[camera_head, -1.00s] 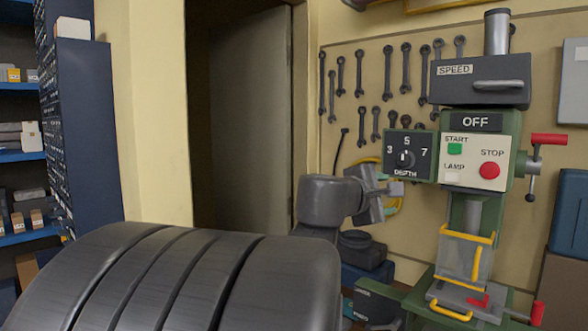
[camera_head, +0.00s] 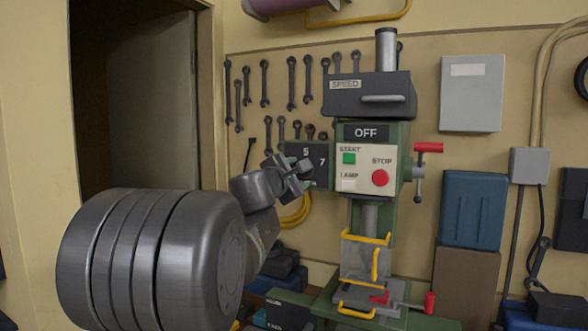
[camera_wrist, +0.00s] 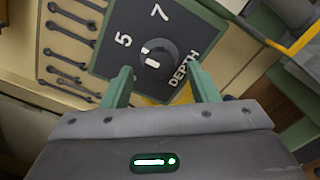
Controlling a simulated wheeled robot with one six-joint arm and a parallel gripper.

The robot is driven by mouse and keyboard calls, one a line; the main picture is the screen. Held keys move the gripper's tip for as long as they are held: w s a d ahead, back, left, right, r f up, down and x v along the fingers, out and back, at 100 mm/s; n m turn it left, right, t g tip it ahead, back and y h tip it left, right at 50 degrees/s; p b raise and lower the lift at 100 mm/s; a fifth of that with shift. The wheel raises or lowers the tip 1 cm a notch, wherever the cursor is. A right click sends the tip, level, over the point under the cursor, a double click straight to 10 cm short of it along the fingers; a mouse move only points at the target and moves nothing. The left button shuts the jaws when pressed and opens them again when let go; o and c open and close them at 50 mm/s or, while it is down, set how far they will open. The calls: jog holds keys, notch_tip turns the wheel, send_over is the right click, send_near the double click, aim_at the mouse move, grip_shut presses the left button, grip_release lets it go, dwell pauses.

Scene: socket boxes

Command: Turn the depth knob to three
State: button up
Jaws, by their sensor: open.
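The depth panel (camera_head: 320,181) is a dark plate on the left side of the green drill press. In the head view its 5 and 7 show, while my gripper (camera_head: 296,172) covers the knob and the 3. In the wrist view the black depth knob (camera_wrist: 157,62) has white marks, and its small edge mark appears to face the 5. My gripper (camera_wrist: 161,78) is open, with its two green fingers toward the knob, one on each side in the picture. I cannot tell whether they touch it. The 3 is hidden there.
The drill press has an OFF display (camera_head: 366,133), a green start button (camera_head: 348,158) and a red stop button (camera_head: 380,178) beside the panel. A red-handled lever (camera_head: 428,147) sticks out at its right. Wrenches (camera_head: 291,82) hang behind. A yellow cable loop (camera_head: 295,212) hangs below.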

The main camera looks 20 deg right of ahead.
jog(key=shift+x, duration=1.2)
jog(key=shift+c, duration=0.4)
jog(key=c, duration=0.9)
jog(key=shift+n, duration=0.3)
jog(key=n, duration=1.1)
